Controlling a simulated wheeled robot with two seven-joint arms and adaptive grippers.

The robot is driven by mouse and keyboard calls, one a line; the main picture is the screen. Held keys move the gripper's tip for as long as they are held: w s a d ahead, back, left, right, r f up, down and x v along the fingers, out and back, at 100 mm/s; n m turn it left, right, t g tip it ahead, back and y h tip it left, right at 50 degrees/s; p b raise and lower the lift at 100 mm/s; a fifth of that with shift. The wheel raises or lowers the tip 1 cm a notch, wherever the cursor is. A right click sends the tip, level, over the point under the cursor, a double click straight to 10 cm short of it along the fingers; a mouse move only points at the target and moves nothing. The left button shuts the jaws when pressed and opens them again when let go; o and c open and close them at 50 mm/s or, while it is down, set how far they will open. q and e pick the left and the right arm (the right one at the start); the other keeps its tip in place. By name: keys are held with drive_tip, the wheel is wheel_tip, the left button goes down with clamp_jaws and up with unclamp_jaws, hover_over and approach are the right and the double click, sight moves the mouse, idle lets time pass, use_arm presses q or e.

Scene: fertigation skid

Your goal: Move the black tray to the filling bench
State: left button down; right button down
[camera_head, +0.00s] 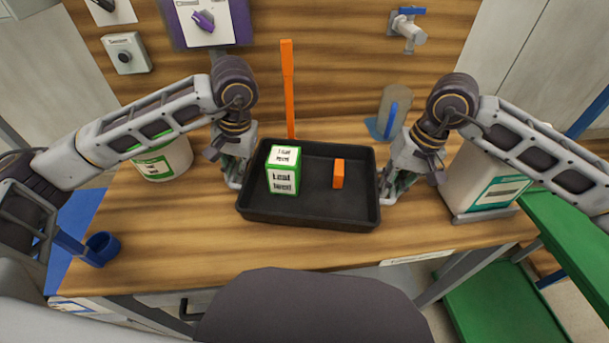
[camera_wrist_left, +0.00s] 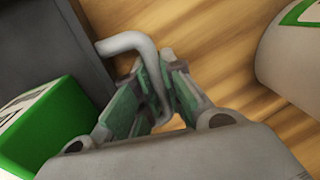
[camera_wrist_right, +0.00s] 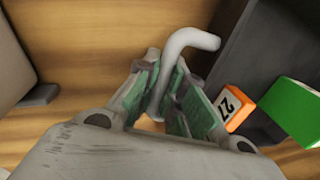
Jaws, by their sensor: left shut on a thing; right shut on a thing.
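The black tray (camera_head: 310,212) sits on a wooden bench in the head view. It holds a green and white box labelled "Lead" (camera_head: 284,170) on its left side and a small orange block (camera_head: 338,174) right of centre. My left gripper (camera_head: 235,182) is at the tray's left end, shut on a grey handle (camera_wrist_left: 130,44) there, as the left wrist view shows. My right gripper (camera_head: 388,190) is at the right end, shut on the other grey handle (camera_wrist_right: 190,40), as the right wrist view shows. The fingers hide part of each handle.
A white tub with a green label (camera_head: 165,160) stands left of the tray. A white container with a teal label (camera_head: 485,185) stands at right. A blue cup (camera_head: 102,248) is at the left edge. A green surface (camera_head: 570,235) lies lower right. An orange upright (camera_head: 288,90) stands behind.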

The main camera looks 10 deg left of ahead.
use_arm(q)
drive_tip(key=shift+s+f+b, duration=0.1)
drive_tip(key=shift+f+b, duration=0.2)
drive_tip(key=shift+f, duration=0.15)
use_arm(e)
drive_tip(key=shift+s+d+f, duration=0.1)
drive_tip(key=shift+d+f, duration=0.05)
drive_tip(key=shift+f, duration=0.25)
use_arm(q)
drive_tip(key=c, duration=1.5)
unclamp_jaws()
drive_tip(key=shift+s+d, duration=0.1)
drive_tip(key=shift+d, duration=0.05)
use_arm(e)
drive_tip(key=c, duration=1.5)
unclamp_jaws()
use_arm(q)
drive_tip(key=shift+r, duration=0.1)
